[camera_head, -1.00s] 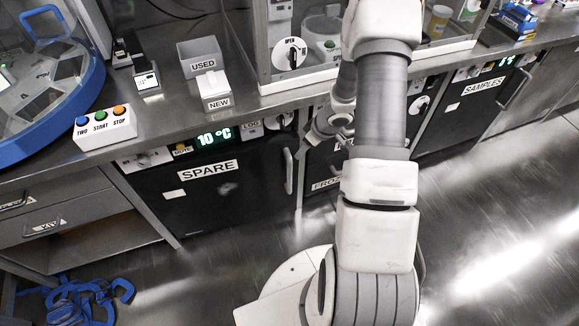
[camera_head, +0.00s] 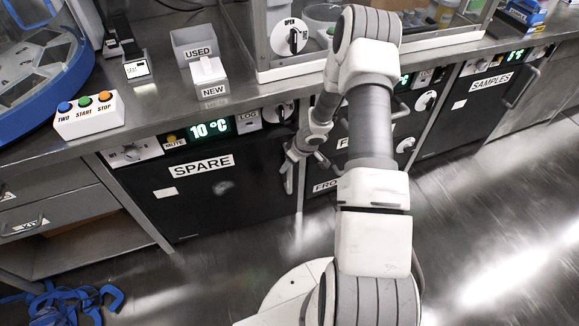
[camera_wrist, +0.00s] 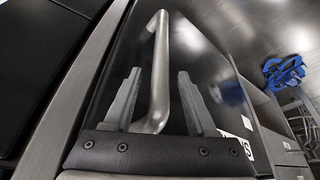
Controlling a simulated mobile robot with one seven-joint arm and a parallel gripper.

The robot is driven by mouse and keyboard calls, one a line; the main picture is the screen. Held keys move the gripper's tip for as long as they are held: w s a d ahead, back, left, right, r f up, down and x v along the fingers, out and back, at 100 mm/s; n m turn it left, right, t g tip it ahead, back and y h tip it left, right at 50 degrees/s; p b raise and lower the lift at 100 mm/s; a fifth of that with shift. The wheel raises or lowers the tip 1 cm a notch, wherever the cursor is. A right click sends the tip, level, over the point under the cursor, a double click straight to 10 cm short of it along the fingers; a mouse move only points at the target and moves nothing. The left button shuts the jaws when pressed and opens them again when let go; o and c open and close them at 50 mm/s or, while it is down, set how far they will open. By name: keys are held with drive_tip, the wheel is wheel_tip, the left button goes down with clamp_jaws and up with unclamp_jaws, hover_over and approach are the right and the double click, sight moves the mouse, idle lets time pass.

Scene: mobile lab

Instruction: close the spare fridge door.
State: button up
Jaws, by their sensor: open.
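The spare fridge door (camera_head: 215,200) is a dark panel labelled SPARE under the counter. It looks flush or nearly flush with the fridge front; I cannot tell whether a small gap is left. Its grey bar handle (camera_head: 288,178) stands at the right edge of the door. My gripper (camera_head: 292,158) is at the upper part of this handle, partly hidden by my own wrist. In the wrist view, my gripper (camera_wrist: 158,82) is open, with one finger on each side of the handle (camera_wrist: 160,60). The fingers are not closed on it.
A display reading 10 °C (camera_head: 210,129) and knobs sit above the door. The frozen and samples fridges (camera_head: 480,105) stand to the right. A button box (camera_head: 90,115) and bins (camera_head: 197,55) are on the counter. Blue straps (camera_head: 75,303) lie on the floor at lower left.

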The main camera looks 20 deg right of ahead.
drive_tip(key=shift+w+f, duration=0.1)
drive_tip(key=shift+f, duration=0.05)
drive_tip(key=shift+c, duration=0.4)
clamp_jaws()
idle(1.0)
